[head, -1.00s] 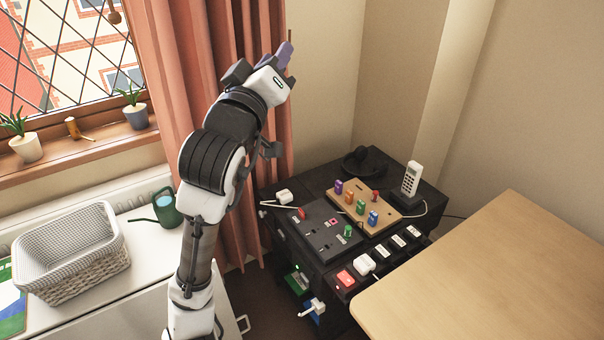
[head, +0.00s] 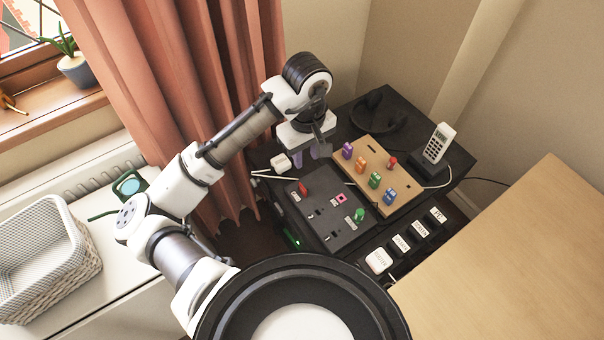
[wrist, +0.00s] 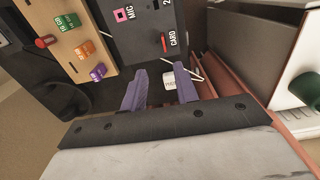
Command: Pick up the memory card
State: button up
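A small red piece (head: 303,188) sits in the dark panel (head: 340,232) on the black cabinet. In the wrist view the red piece (wrist: 163,42) is beside a printed "CARD" label; I take it to be the memory card. My gripper (head: 310,155) is above the back left part of the cabinet, behind the red piece in the head view. In the wrist view my gripper (wrist: 161,76) has its two purple fingers apart and holds nothing. A white block (wrist: 169,80) shows beyond and between the fingertips, apart from them. The red piece is ahead of the fingers.
A wooden board (head: 385,160) with several coloured pieces is right of the panel. The panel also holds a green piece (head: 359,215) and a pink-framed socket (head: 341,198). A cordless phone (head: 439,143), headphones (head: 378,108), curtain (head: 190,100) and wooden desk (head: 500,270) surround the cabinet.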

jog(key=b, duration=0.1)
send_over(303, 187)
jog(key=f, duration=0.8)
jog(key=shift+s+d+f, duration=0.1)
jog(key=shift+d+f, duration=0.15)
jog(key=shift+d, duration=0.05)
jog(key=shift+a+f+b, duration=0.2)
jog(key=shift+f+b, duration=0.1)
jog(key=shift+f, duration=1.05)
jog(key=shift+a+f+b, duration=0.15)
jog(key=shift+f+b, duration=0.15)
jog(key=shift+f, duration=1)
jog(key=shift+c, duration=0.3)
grip_shut()
